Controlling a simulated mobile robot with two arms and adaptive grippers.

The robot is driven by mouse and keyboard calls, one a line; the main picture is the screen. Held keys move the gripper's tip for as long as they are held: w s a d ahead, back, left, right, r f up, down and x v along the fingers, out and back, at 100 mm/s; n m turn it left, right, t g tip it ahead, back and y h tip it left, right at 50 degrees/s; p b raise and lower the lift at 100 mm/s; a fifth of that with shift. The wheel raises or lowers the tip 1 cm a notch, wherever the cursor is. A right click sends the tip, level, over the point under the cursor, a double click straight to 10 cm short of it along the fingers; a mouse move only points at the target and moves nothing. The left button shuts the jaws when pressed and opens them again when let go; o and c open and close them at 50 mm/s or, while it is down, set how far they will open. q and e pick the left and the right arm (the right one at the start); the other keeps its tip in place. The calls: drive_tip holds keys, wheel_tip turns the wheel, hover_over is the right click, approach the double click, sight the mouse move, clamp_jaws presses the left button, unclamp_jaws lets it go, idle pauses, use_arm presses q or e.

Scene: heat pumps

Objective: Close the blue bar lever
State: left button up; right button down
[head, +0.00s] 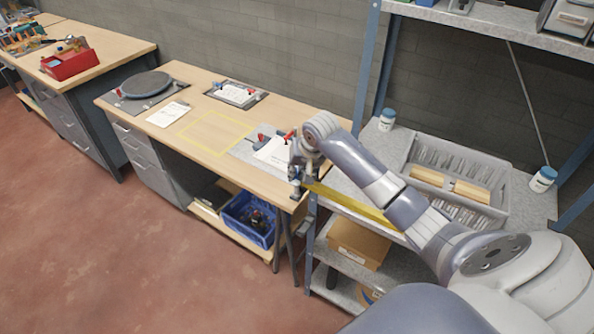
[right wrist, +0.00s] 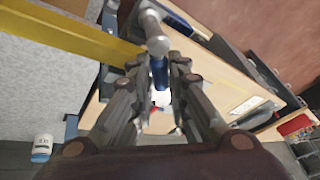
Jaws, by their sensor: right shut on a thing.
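The blue bar lever (right wrist: 159,76) shows in the right wrist view, next to a grey metal rod with a rounded end (right wrist: 156,40). My right gripper (right wrist: 160,66) has a finger on each side of the blue lever and is shut on it. In the head view my right gripper (head: 297,184) is at the right front corner of the wooden workbench (head: 205,107), and it hides most of the lever. How far the lever is turned cannot be told. My left gripper is not in view.
A yellow bar (head: 352,205) edges the metal shelf right beside my right gripper. A grey bin (head: 407,158) and white jars stand on that shelf. A blue crate (head: 236,222) sits under the bench. A red box (head: 70,66) is on the far bench. The floor in front is clear.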

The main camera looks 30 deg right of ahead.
drive_tip(key=m, duration=0.1)
drive_tip(key=m+h, duration=0.1)
drive_tip(key=m, duration=0.1)
drive_tip(key=s+m+h, duration=0.1)
drive_tip(key=shift+d+m, duration=0.3)
drive_tip(key=shift+d, duration=0.05)
drive_tip(key=shift+s+d+m+g+h, duration=0.2)
drive_tip(key=shift+m+g+h, duration=0.1)
drive_tip(key=shift+m, duration=0.55)
drive_tip(key=shift+s+d+m+g+h, duration=0.1)
drive_tip(key=shift+s+m+g+h, duration=0.15)
drive_tip(key=shift+m, duration=0.6)
drive_tip(key=c, duration=1.6)
unclamp_jaws()
drive_tip(key=shift+o, duration=0.2)
